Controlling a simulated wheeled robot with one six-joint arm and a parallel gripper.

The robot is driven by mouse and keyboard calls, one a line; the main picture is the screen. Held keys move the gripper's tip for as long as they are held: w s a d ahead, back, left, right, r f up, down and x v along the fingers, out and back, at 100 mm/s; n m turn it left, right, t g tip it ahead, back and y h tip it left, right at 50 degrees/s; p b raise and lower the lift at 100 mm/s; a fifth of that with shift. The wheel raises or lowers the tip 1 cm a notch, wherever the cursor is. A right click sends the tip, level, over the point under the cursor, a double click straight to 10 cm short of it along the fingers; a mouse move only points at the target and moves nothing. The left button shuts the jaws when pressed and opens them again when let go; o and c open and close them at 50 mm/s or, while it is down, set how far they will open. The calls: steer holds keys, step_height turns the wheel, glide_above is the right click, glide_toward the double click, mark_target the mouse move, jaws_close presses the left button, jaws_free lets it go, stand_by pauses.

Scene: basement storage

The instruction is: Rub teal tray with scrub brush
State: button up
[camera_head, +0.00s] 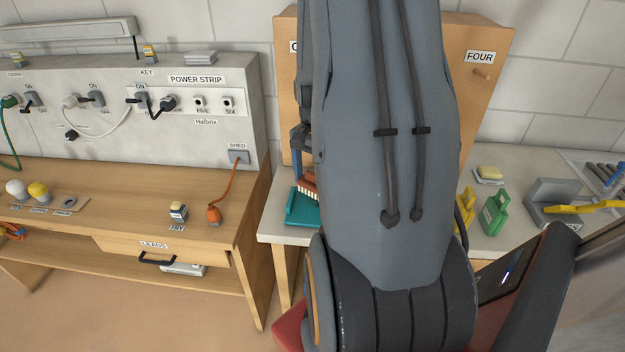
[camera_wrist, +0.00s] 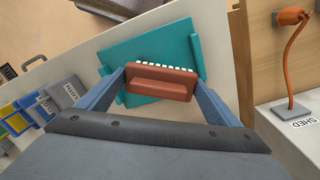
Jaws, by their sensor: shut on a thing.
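The teal tray (camera_head: 302,214) lies on the pale table to the left of my arm in the head view, partly hidden by the arm. In the wrist view the teal tray (camera_wrist: 135,52) fills the upper middle. The scrub brush (camera_wrist: 162,82) has a red-brown body and a row of white bristles along its far edge. My gripper (camera_wrist: 160,84) is shut on the brush, one blue finger at each end. The brush is over the tray; I cannot tell whether the bristles touch it. In the head view a part of the brush (camera_head: 307,184) shows just above the tray.
A wooden bench (camera_head: 120,200) with a power strip panel (camera_head: 200,110) stands left. A wooden board (camera_head: 490,85) marked FOUR rises behind my arm.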

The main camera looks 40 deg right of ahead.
mark_target(304, 182)
steer(key=shift+s+d+r+p, duration=0.15)
steer(key=shift+s+d+p, duration=0.45)
steer(key=shift+s+d, duration=0.55)
steer(key=shift+s+d+r+p, duration=0.1)
steer(key=shift+s+d+p, duration=0.65)
steer(key=shift+s, duration=0.6)
steer(key=shift+d+r, duration=0.1)
steer(key=shift+w, duration=0.1)
steer(key=shift+w+a+r, duration=0.1)
steer(key=shift+w+a, duration=0.95)
steer(key=shift+w, duration=0.25)
steer(key=shift+w+a+r, duration=0.1)
steer(key=shift+w+a, duration=0.95)
steer(key=shift+w, duration=0.2)
steer(key=shift+w+a+r, duration=0.1)
steer(key=shift+w+a, duration=0.95)
steer(key=shift+w, duration=0.25)
step_height(304, 182, up, 2)
steer(key=shift+r+p, duration=0.1)
steer(key=shift+p, duration=0.75)
steer(key=shift+r, duration=1.85)
